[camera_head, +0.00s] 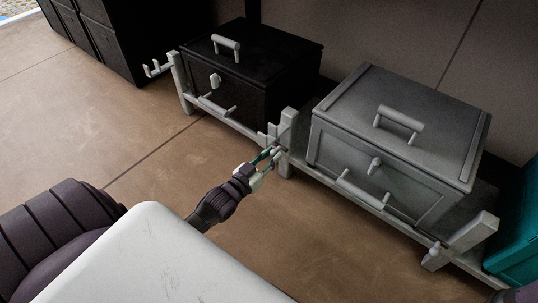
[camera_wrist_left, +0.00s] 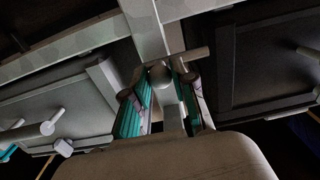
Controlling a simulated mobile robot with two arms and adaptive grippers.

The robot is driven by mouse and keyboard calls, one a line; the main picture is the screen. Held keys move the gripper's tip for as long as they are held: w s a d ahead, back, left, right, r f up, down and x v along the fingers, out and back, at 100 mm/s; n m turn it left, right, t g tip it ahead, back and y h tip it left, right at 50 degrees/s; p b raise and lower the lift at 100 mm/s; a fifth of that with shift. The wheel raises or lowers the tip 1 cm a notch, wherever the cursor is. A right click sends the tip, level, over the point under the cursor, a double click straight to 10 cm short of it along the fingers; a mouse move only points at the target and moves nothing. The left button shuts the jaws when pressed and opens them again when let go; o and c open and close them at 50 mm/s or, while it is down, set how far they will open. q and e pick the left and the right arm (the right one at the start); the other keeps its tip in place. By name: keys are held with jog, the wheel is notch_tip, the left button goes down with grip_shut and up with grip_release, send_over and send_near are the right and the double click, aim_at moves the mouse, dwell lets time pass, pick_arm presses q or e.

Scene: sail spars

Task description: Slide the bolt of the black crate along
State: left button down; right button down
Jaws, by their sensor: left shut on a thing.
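The black crate (camera_head: 251,60) stands at the upper left in the head view, with a pale handle on its lid and a pale knob on its front. A pale frame with a post (camera_head: 286,150) runs between it and the grey crate. My left gripper (camera_head: 268,160) is at this post, shut on the bolt. In the left wrist view, the teal-padded fingers of the gripper (camera_wrist_left: 164,100) stand either side of the pale bolt's round knob (camera_wrist_left: 160,76). The bolt is partly hidden by the fingers. My right gripper is not in view.
A grey crate (camera_head: 400,120) stands to the right on the same low pale frame. A teal box (camera_head: 518,235) is at the right edge. Dark cabinets (camera_head: 100,35) stand at the upper left. The brown floor (camera_head: 90,120) in front is clear.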

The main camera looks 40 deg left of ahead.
pick_arm(q)
jog(key=shift+w+a+r, duration=0.1)
jog(key=shift+w+a, duration=0.05)
jog(key=shift+a, duration=1.75)
jog(key=c, duration=0.9)
grip_release()
jog(key=shift+o, duration=0.2)
